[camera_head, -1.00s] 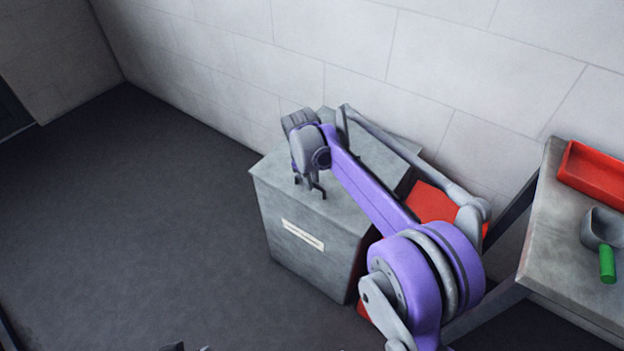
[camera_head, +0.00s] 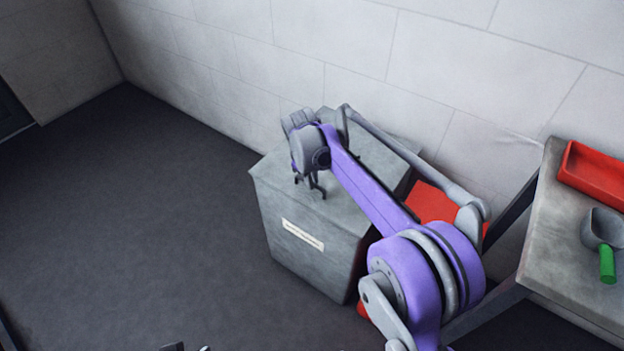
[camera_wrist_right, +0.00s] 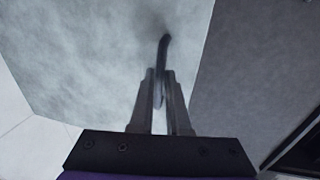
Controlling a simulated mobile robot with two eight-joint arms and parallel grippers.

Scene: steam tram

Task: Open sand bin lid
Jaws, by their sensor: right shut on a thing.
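The sand bin (camera_head: 300,235) is a grey box against the wall, with a white label (camera_head: 303,234) on its front. Its grey lid (camera_head: 272,172) lies shut on top, as far as I can see; my right arm hides part of it. My right gripper (camera_head: 310,188) is at the lid's front part, shut on a dark handle. In the right wrist view the handle (camera_wrist_right: 163,60) stands between the two fingers of the gripper (camera_wrist_right: 162,100), over the grey lid surface (camera_wrist_right: 85,60).
A red object (camera_head: 432,203) stands right of the bin, partly behind my arm. A grey table (camera_head: 545,260) at the right holds a red tray (camera_head: 595,178) and a scoop with a green handle (camera_head: 606,262). The dark floor (camera_head: 130,220) left of the bin is clear.

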